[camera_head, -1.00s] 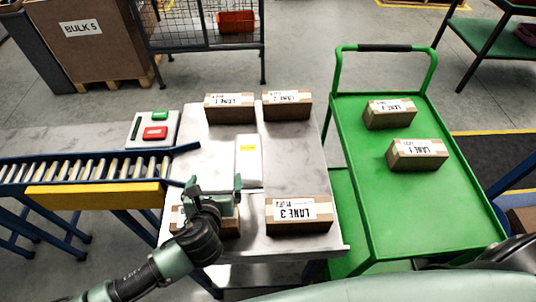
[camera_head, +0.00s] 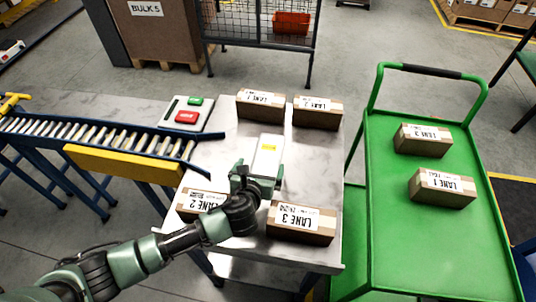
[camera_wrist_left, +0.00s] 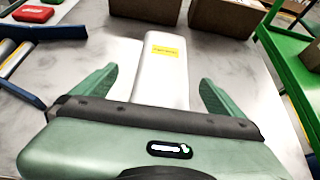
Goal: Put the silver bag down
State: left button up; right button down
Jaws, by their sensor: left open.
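The silver bag (camera_head: 267,152) is a pale, slim, box-like pack with a yellow label. It lies on the metal table (camera_head: 222,160) between the cartons. It also shows in the left wrist view (camera_wrist_left: 163,75). My left gripper (camera_head: 257,172) is at the near end of the bag. In the left wrist view its two green fingers (camera_wrist_left: 157,80) stand open, one on each side of the bag, with gaps showing. The bag's near end is hidden behind the gripper body. My right gripper is not in view.
Cartons stand on the table: LANE 3 (camera_head: 301,223) and LANE 2 (camera_head: 197,204) at the near side, two more (camera_head: 317,114) at the back. A roller conveyor (camera_head: 100,138) meets the table's left. A green cart (camera_head: 385,240) with two cartons stands right.

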aim_at(267, 157)
pick_arm(q)
jog(key=shift+d+x, duration=0.15)
jog(key=shift+x, duration=1.35)
jog(key=shift+d+x, duration=0.2)
jog(key=shift+x, duration=1.3)
jog(key=shift+s, duration=0.1)
jog(key=shift+c, duration=0.3)
jog(key=c, duration=1.3)
jog(key=shift+r, duration=0.1)
